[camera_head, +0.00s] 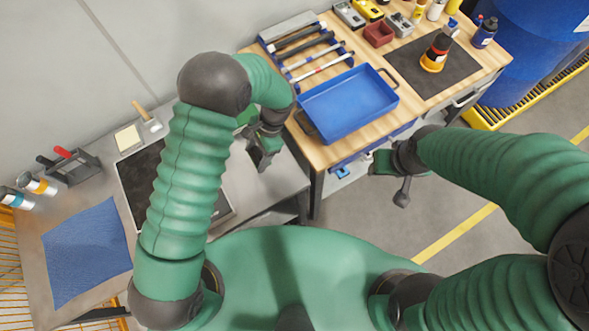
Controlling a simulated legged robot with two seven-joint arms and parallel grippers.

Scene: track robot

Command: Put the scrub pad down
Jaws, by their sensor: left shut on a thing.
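My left gripper (262,158) hangs over the right end of the grey metal table, close to the left edge of the wooden workbench, and points down. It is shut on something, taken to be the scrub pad. The pad cannot be made out clearly. A green patch shows beside the gripper's wrist, but I cannot tell whether it is the pad or part of my arm. My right gripper (388,170) is over the floor in front of the wooden bench. Its fingers are too unclear to tell if they are open.
The grey table (264,184) holds a dark tray (137,172), a blue cloth (87,252), a cream block (128,137), a wooden-handled scraper (147,118), a tool caddy (80,166) and cans. The wooden bench (318,155) carries a blue tray (348,101), tools, a dark mat (462,72) and bottles.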

